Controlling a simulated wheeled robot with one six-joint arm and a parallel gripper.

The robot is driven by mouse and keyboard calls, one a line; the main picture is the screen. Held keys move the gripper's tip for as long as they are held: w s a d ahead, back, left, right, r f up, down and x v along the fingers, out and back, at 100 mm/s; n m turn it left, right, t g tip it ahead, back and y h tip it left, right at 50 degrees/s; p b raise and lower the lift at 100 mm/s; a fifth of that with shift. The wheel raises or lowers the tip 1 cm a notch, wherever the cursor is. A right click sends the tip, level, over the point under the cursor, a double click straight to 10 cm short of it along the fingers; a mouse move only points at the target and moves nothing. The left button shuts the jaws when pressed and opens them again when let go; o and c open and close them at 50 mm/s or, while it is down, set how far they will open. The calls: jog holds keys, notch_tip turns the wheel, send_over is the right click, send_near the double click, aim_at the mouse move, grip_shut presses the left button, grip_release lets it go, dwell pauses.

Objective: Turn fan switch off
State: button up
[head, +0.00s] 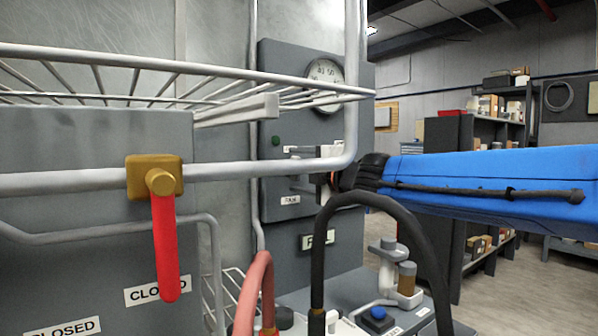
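A grey control panel (320,95) stands upright in the middle of the head view, with a white label reading FAN (289,199) on it. The fan switch itself cannot be made out clearly above this label; the pale pipe and my gripper cover that area. My gripper (300,168) reaches in from the right, at the panel's face just above the FAN label. Pale finger parts show above and below the pipe, which hides the space between them. I cannot tell whether they touch the switch or hold anything.
A pale pipe (270,168) with a brass valve and red lever (165,245) crosses in front. A wire rack (150,85) is above it. A black hose (318,260) arches below my gripper. The panel also bears a round gauge (325,72) and green button (276,141).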

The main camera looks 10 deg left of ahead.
jog(key=v, duration=1.7)
jog(key=shift+d, duration=0.15)
jog(key=shift+s, duration=0.1)
jog(key=w+d+f+m+t+h, duration=0.25)
jog(key=d+m+h, duration=0.2)
jog(key=d, duration=0.35)
jog(key=w+d+f+m+t+h, duration=0.1)
jog(key=d+f+m+h, duration=0.25)
jog(key=d+m, duration=0.4)
jog(key=s+d+f+m+g+h, duration=0.1)
jog(key=s+d+f+m+h, duration=0.15)
jog(key=d+f, duration=0.3)
jog(key=s+d+f+m+g+h, duration=0.1)
jog(key=d+f+m+h, duration=0.2)
jog(key=d+f, duration=0.3)
jog(key=s+d+f+m+g+h, duration=0.1)
jog(key=s+d+f+m+g, duration=0.15)
jog(key=s+d+f, duration=0.35)
jog(key=s+d+f+m+g+h, duration=0.1)
jog(key=s+d+f+m+g, duration=0.15)
jog(key=s+f+m, duration=0.4)
jog(key=s+f+m+g+y, duration=0.1)
jog(key=s+f+g+y, duration=0.1)
jog(key=s+f, duration=0.8)
jog(key=shift+a+f+g, duration=0.45)
jog(key=shift+g, duration=0.4)
